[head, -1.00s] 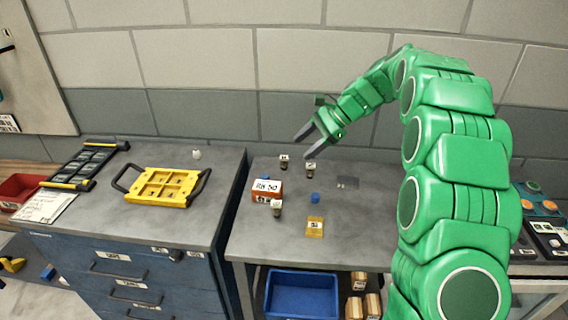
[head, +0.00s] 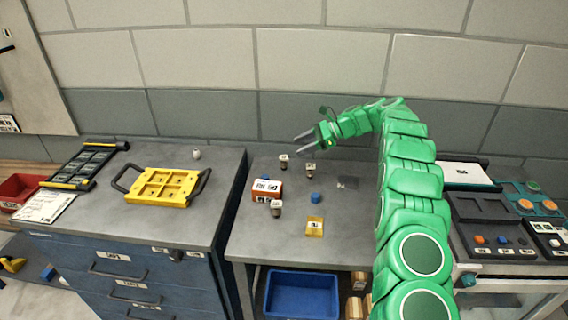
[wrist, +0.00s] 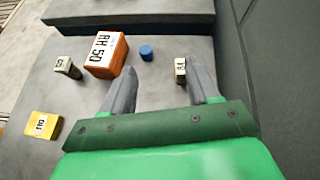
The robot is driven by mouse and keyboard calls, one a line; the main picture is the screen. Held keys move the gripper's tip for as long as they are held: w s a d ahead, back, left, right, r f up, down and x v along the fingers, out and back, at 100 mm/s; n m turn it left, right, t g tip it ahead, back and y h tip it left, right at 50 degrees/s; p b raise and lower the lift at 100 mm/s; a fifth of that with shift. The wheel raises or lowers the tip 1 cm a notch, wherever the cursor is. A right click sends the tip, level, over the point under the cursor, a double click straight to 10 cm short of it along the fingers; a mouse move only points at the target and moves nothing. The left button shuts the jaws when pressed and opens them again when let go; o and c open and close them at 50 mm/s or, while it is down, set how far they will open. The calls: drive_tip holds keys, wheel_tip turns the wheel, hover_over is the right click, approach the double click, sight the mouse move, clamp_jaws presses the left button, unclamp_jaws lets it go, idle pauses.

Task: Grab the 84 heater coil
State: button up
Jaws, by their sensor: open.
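Several small dark coils with pale labelled tops stand on the grey bench in the head view: a back-left one (head: 284,162), a back-right one (head: 310,169) and a front one (head: 276,208). Their labels are too small to tell which is 84. The back-left coil seems to be the one beside the right fingertip in the wrist view (wrist: 180,70). The front one seems to be left of the orange box there (wrist: 68,67). My gripper (head: 301,142) is open and empty above the back of the bench; its fingers also show in the wrist view (wrist: 160,82).
An orange box (head: 267,190), a blue cylinder (head: 315,197) and a yellow block (head: 314,227) stand near the coils. A yellow tray (head: 158,198) lies on the left cabinet. A blue bin (head: 300,292) sits below the bench. Dark equipment (head: 490,230) stands at right.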

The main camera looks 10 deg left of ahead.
drive_tip(key=m+y, duration=0.1)
approach(286, 157)
drive_tip(key=x, duration=0.3)
drive_tip(key=shift+s, duration=0.25)
drive_tip(key=shift+x, duration=1.3)
drive_tip(key=shift+w+x, duration=0.2)
drive_tip(key=shift+x, duration=1.1)
drive_tip(key=shift+w+x, duration=0.2)
drive_tip(key=shift+x, duration=1.1)
clamp_jaws()
